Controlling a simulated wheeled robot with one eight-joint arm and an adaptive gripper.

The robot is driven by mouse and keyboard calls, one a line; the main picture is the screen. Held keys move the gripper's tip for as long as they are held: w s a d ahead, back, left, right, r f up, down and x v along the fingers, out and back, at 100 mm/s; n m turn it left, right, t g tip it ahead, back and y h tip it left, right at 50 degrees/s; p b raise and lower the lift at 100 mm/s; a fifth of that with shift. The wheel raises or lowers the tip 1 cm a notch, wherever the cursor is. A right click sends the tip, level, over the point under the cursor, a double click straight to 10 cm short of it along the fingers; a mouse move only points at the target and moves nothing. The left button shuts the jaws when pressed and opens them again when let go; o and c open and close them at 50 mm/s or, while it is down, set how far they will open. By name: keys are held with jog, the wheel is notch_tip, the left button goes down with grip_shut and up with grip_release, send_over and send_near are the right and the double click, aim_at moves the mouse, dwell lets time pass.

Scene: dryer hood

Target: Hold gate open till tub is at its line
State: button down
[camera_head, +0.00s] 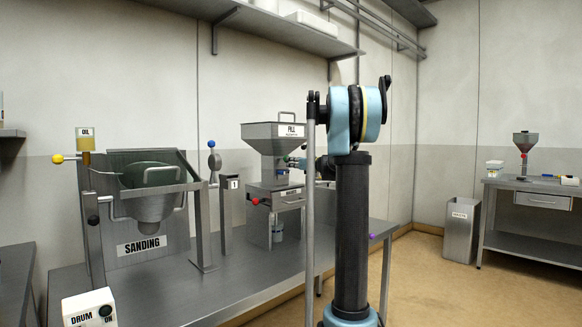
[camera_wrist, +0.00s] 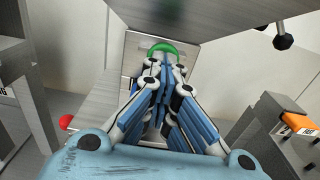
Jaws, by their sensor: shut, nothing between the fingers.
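The FILL hopper (camera_head: 276,136) stands on a metal stand on the bench. A green handle (camera_wrist: 172,48) shows right at my fingertips in the wrist view; a small green spot (camera_head: 287,158) shows below the hopper in the head view. My gripper (camera_wrist: 157,64) is shut and empty, its fingertips close to the green handle; whether they touch it I cannot tell. In the head view my gripper (camera_head: 299,162) is small and partly hidden by my own arm. A pale tub (camera_head: 277,231) stands low under the hopper stand. Its line cannot be made out.
A red knob (camera_head: 256,201) sticks out of the stand's left; it also shows in the wrist view (camera_wrist: 67,122). The SANDING drum (camera_head: 152,200) stands left on the bench. An orange-topped box (camera_wrist: 299,122) is at right in the wrist view. A bin (camera_head: 461,230) stands on the floor.

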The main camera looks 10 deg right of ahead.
dwell(0.9)
jog(key=v, duration=1.4)
jog(key=shift+f, duration=0.15)
dwell(0.6)
jog(key=v, duration=0.3)
jog(key=shift+w+d, duration=0.1)
jog(key=shift+w, duration=0.05)
jog(key=x, duration=1.3)
jog(key=shift+w+a, duration=0.25)
jog(key=shift+w, duration=0.05)
